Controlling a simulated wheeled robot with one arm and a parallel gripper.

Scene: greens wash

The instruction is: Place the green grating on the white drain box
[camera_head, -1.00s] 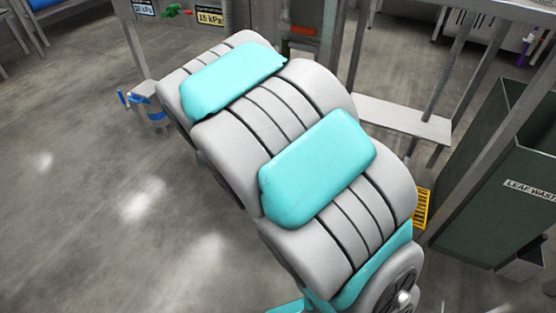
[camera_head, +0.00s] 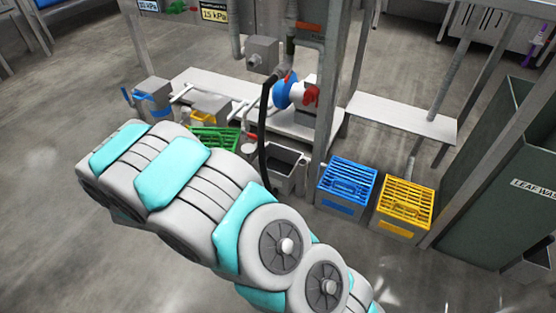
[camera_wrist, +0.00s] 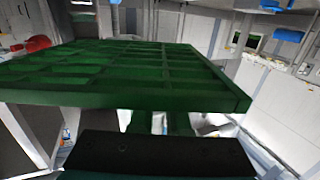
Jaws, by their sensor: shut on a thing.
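The green grating (camera_head: 222,137) shows behind my arm in the head view, left of the open white drain box (camera_head: 287,181), and apart from it. My arm hides part of the grating. It fills much of the wrist view (camera_wrist: 150,70), seen at a low angle, roughly level. My gripper (camera_wrist: 160,150) shows as a dark bar at the bottom of the wrist view and is shut on the grating's near side; in the head view my arm hides it. The drain box has a dark, uncovered top.
A blue grating (camera_head: 346,180) and a yellow grating (camera_head: 405,203) cover boxes to the right. A black hose (camera_head: 264,135) and a steel post (camera_head: 328,90) stand close by the open box. A leaf waste bin (camera_head: 500,190) is far right.

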